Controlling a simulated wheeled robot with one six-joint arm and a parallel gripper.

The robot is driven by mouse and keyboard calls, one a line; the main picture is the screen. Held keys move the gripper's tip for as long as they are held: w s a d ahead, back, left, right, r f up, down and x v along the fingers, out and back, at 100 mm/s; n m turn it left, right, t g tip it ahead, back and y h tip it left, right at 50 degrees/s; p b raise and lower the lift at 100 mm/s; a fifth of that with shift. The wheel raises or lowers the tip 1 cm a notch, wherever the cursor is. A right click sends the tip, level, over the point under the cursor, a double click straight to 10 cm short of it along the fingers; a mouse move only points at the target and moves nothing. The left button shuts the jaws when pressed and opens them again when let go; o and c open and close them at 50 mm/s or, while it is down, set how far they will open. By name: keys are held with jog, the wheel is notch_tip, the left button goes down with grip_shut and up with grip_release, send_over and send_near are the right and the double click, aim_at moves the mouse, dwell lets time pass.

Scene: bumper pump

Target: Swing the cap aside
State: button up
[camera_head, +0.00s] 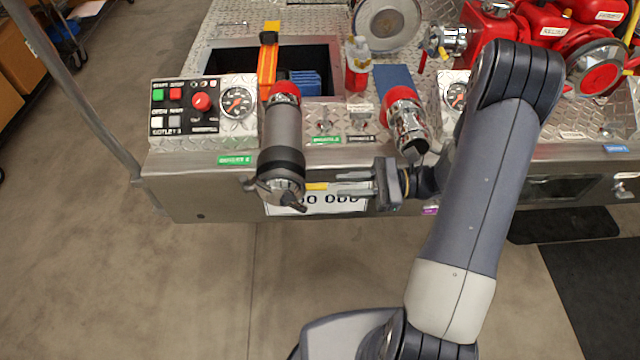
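A grey outlet pipe (282,130) with a red collar points towards me over the front edge of the metal deck. A metal cap (280,188) with dark lugs sits at its near end, below a dark ring. A short yellow tab (316,186) sticks out from the cap's right side. My gripper (340,184) comes in from the right, with its fingers pointing left at the tab. The fingers look apart, and their tips are close to the tab's right end. I cannot tell whether they touch it.
A second chrome outlet (408,125) with a red collar stands close above my gripper. A control panel (185,106) and a gauge (237,101) are left of the pipe. A number plate (340,203) is behind the fingers. The floor in front is clear at left.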

aim_at(320, 185)
jog(key=a, duration=0.6)
jog(key=shift+a, duration=0.25)
jog(key=shift+c, duration=0.2)
grip_shut()
